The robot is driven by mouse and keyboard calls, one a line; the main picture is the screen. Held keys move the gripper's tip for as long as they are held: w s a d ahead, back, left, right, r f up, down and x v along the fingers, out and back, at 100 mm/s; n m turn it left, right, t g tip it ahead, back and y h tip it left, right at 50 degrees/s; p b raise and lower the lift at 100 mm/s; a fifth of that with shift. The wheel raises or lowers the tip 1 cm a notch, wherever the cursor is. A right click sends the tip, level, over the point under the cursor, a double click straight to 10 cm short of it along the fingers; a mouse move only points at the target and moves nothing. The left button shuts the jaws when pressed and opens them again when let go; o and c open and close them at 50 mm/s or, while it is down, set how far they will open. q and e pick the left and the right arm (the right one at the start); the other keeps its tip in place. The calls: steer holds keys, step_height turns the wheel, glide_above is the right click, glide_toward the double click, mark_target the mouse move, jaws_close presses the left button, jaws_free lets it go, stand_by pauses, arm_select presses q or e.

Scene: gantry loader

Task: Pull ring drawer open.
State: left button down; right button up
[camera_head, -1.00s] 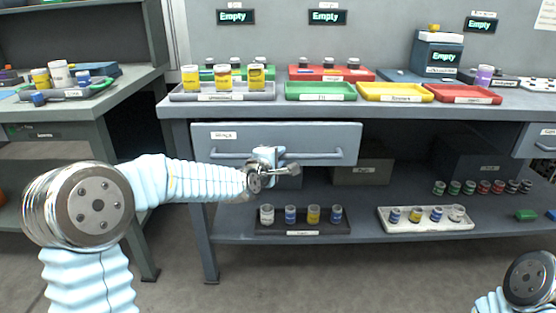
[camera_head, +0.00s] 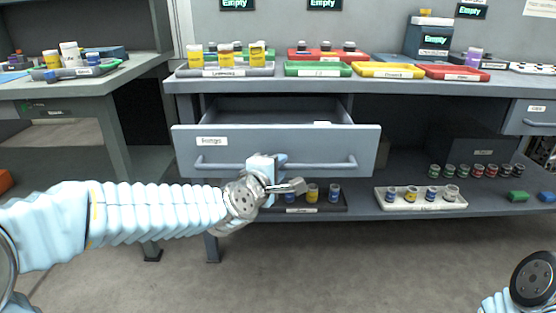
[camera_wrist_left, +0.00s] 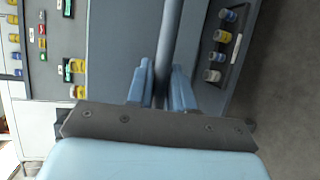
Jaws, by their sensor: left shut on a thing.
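The ring drawer (camera_head: 330,143) is a pale blue-grey drawer under the workbench, with a small white label at its upper left. It stands partly pulled out, and its inside shows behind the front panel. Its horizontal bar handle (camera_head: 330,165) runs across the front. My left gripper (camera_head: 284,184) is at the handle, left of the bar's right end. In the left wrist view, the fingers (camera_wrist_left: 162,88) are on both sides of the handle bar (camera_wrist_left: 168,50), closed on it. My right arm shows only at the lower right; its gripper is out of frame.
The workbench top carries green (camera_head: 318,69), yellow (camera_head: 388,70) and red (camera_head: 453,73) trays and several jars. On the lower shelf stand a black tray (camera_head: 328,209) and a white tray (camera_head: 420,201) of small jars. The floor in front is clear.

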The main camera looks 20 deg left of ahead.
arm_select(q)
steer(key=shift+s+d, duration=0.1)
steer(key=shift+s, duration=0.25)
steer(key=c, duration=1.4)
jaws_free()
steer(key=p+v, duration=0.1)
steer(key=v, duration=1.2)
steer(key=shift+s, duration=0.35)
